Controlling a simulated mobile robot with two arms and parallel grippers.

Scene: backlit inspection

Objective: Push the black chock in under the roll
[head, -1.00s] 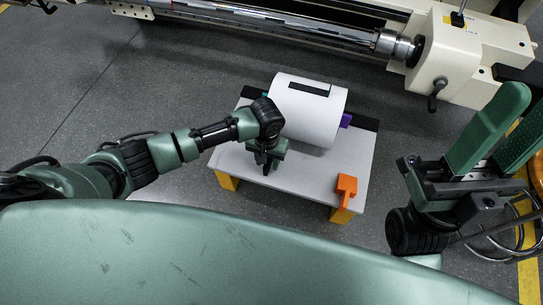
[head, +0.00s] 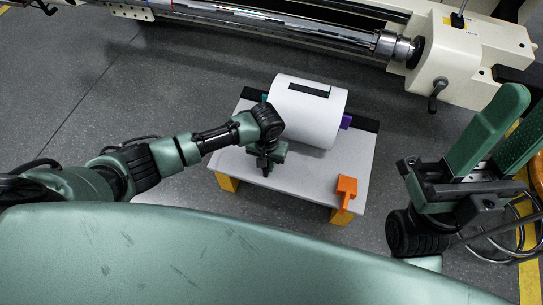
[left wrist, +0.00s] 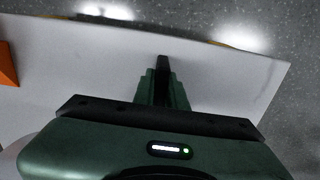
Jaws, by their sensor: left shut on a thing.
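The white roll (head: 306,112) lies on a light-topped low stand (head: 300,185). My left gripper (head: 266,166) is at the front left of the roll, low over the stand top. It is shut on the black chock, a small dark piece (left wrist: 162,66) showing between the green fingers in the left wrist view. Most of the chock is hidden by the fingers, and I cannot tell whether it touches the roll. My right gripper (head: 505,142) is off to the right of the stand, its two green fingers apart and empty.
An orange block (head: 346,188) stands at the stand's front right. A purple piece (head: 345,121) shows at the roll's right end, a teal one (head: 264,97) at its left. A cream machine (head: 445,68) with a long shaft runs behind. The stand's front middle is clear.

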